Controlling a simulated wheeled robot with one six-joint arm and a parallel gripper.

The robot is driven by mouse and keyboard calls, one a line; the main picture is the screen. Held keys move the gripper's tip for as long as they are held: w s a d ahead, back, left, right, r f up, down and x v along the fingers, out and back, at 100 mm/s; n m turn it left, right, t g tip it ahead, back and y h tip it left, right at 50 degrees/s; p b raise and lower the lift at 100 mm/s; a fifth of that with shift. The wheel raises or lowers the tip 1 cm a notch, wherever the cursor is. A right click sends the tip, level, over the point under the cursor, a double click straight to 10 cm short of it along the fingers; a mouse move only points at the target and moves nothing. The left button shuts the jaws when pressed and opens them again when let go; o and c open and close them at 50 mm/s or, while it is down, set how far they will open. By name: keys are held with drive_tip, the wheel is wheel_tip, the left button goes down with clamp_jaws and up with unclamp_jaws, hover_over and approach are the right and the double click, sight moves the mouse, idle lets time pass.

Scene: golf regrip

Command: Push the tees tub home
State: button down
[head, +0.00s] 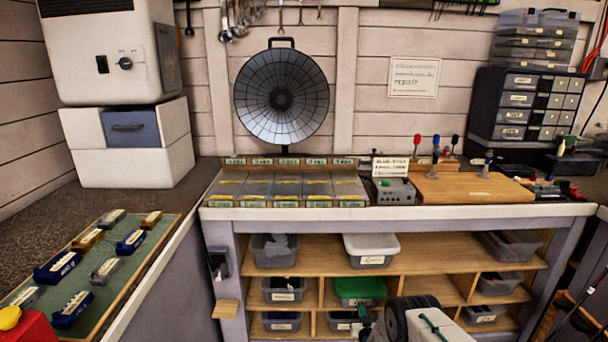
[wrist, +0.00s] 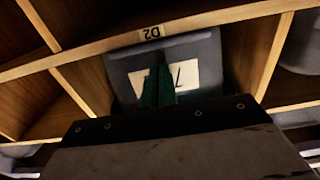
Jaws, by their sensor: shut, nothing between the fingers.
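A grey tub (wrist: 196,50) with a white label (wrist: 183,75) sits in the compartment marked D2 (wrist: 151,32). The wrist view is upside down, and only a "T" on the tub's label can be read. My gripper (wrist: 158,75) is shut and empty, its dark green fingers pointing at the tub's front and hiding part of the label. I cannot tell whether the fingertips touch it. In the head view my gripper (head: 364,314) is low at the shelves, by a grey tub (head: 341,316) in the bottom row that seems to be the same one.
A green tub (head: 360,289) sits just above, and a grey tub (head: 281,320) sits in the bottom row to the left. Wooden dividers (wrist: 274,55) flank the compartment. The workbench (head: 400,213) overhangs the shelves.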

drive_tip(key=s, duration=0.7)
idle(1.6)
